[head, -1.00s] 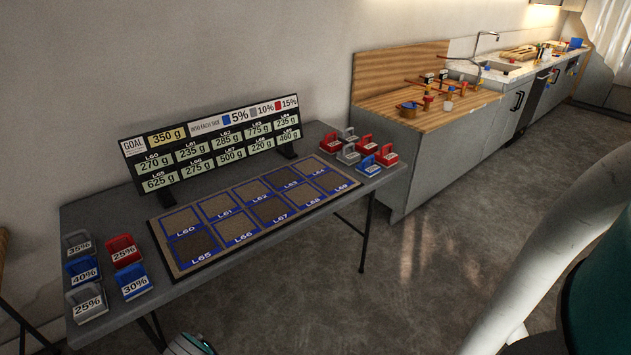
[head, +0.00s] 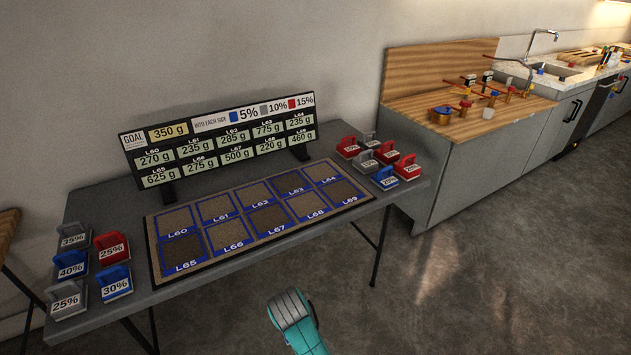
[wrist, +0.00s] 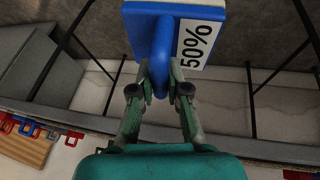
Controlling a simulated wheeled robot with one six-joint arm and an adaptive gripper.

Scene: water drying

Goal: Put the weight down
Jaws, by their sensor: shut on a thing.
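A blue weight (wrist: 176,12) with a white 50% label shows at the top of the wrist view. My gripper (wrist: 160,82) is shut on its blue handle, with a green finger on each side. The weight hangs clear of any surface that I can see. The floor shows behind it. In the head view the weight and the fingertips are not visible; only a teal and grey part of my arm shows at the bottom, in front of the table. The grey table (head: 105,190) carries a mat (head: 152,268) with blue-framed squares labelled L60 to L69.
A sign board (head: 220,140) with gram values and a 350 g goal stands behind the mat. Several red, blue and grey weights sit at the left end, including a blue 40% one (head: 71,266); several more sit at the right end. A wooden-topped counter (head: 450,120) stands to the right.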

